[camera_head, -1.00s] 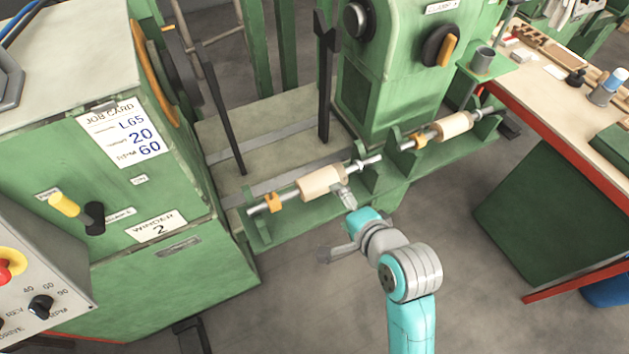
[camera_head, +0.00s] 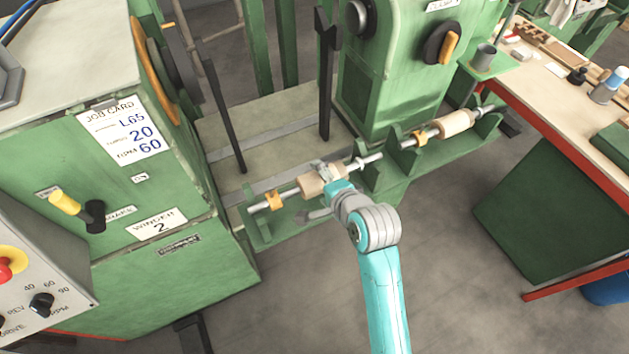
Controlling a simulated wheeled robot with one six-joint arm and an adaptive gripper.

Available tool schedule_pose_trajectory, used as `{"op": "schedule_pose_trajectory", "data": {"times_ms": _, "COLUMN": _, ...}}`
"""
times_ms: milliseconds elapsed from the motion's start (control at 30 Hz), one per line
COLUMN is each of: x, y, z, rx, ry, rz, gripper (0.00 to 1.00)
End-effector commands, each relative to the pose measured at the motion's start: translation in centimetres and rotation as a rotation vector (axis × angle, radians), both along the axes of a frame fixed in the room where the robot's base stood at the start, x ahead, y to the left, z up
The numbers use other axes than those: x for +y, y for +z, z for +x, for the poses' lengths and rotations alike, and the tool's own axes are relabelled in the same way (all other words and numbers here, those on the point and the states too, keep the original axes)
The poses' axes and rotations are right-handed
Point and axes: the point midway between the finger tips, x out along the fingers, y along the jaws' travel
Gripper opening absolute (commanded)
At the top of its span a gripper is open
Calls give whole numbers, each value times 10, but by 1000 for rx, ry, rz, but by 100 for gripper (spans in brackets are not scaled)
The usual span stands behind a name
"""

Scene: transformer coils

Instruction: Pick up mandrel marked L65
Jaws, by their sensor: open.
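Two pale wooden mandrels on metal shafts rest in green cradles on a low green rack. The left mandrel (camera_head: 310,185) has an orange piece (camera_head: 274,201) near its left end. My gripper (camera_head: 322,172) is open at the left mandrel, over its middle and right part, which it partly hides. I cannot tell whether the fingers touch the wood. The right mandrel (camera_head: 454,123) also has an orange piece (camera_head: 420,138) on its left. I can read no marking on either mandrel. The job card (camera_head: 125,131) on the left cabinet reads L65, 20 and 60.
The green winder cabinet (camera_head: 190,260) stands left of the rack, and a green machine housing (camera_head: 395,90) stands behind it. Two dark upright bars (camera_head: 325,90) rise behind the left mandrel. A red-edged bench (camera_head: 550,110) is at right. The floor in front is clear.

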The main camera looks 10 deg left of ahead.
Motion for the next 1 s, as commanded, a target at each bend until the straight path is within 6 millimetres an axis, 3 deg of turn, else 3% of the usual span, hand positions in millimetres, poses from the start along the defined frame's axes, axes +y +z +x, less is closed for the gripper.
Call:
{"op": "schedule_pose_trajectory", "data": {"times_ms": 400, "x": 8, "y": -9, "z": 11, "rx": -1, "ry": 0, "rz": 1, "gripper": 90}}
{"op": "schedule_pose_trajectory", "data": {"times_ms": 767, "x": 7, "y": -9, "z": 11, "rx": 0, "ry": 0, "rz": 0, "gripper": 0}}
{"op": "schedule_pose_trajectory", "data": {"times_ms": 1000, "x": 8, "y": -7, "z": 11, "rx": -2, "ry": 0, "rz": 2, "gripper": 0}}
